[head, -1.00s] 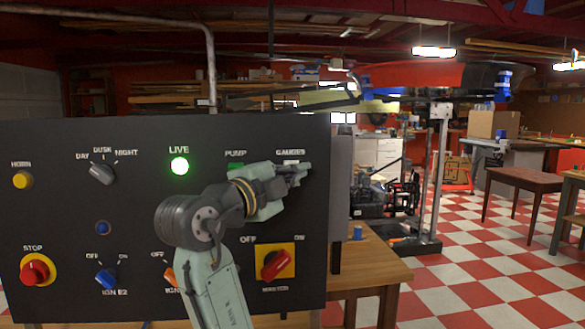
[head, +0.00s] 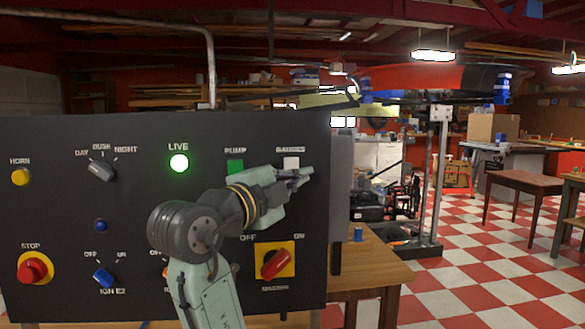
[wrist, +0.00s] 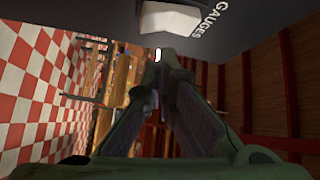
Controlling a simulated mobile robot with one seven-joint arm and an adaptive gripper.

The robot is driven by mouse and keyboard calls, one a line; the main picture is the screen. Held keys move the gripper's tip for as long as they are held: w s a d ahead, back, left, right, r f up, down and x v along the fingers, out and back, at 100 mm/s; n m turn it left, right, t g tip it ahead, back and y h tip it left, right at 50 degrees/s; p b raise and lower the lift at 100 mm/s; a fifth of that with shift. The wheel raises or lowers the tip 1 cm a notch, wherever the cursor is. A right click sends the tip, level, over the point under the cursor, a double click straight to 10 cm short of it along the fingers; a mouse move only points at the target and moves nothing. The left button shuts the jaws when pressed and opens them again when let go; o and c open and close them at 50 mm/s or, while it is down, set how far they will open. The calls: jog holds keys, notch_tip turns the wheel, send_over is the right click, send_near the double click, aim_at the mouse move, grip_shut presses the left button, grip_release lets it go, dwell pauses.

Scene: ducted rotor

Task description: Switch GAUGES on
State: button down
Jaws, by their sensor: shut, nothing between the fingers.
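The GAUGES switch (head: 291,162) is a white rocker at the upper right of the black panel, under its label. In the wrist view the white rocker (wrist: 170,18) shows at the top, beside the word GAUGES. Its on or off position cannot be told. My gripper (head: 308,171) is shut and empty, in front of the panel just below and right of the rocker, partly covering its lower edge. In the wrist view the closed fingertips (wrist: 165,54) appear just below the rocker, with a small gap in the picture.
The green PUMP switch (head: 235,167) is left of the GAUGES switch, near my wrist. The red MASTER knob (head: 275,264) on its yellow plate is below my gripper. The lit green LIVE lamp (head: 179,163) is farther left. A wooden table (head: 375,270) stands at the right.

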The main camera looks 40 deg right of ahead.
jog(key=shift+s+a+f+b, duration=0.3)
jog(key=shift+s+a, duration=0.05)
jog(key=shift+s, duration=0.2)
jog(key=shift+s+a+f+b, duration=0.3)
jog(key=shift+s+b, duration=0.05)
jog(key=shift+s, duration=0.25)
jog(key=shift+s+a+f+b, duration=0.3)
jog(key=shift+s+a, duration=0.05)
jog(key=shift+s, duration=0.2)
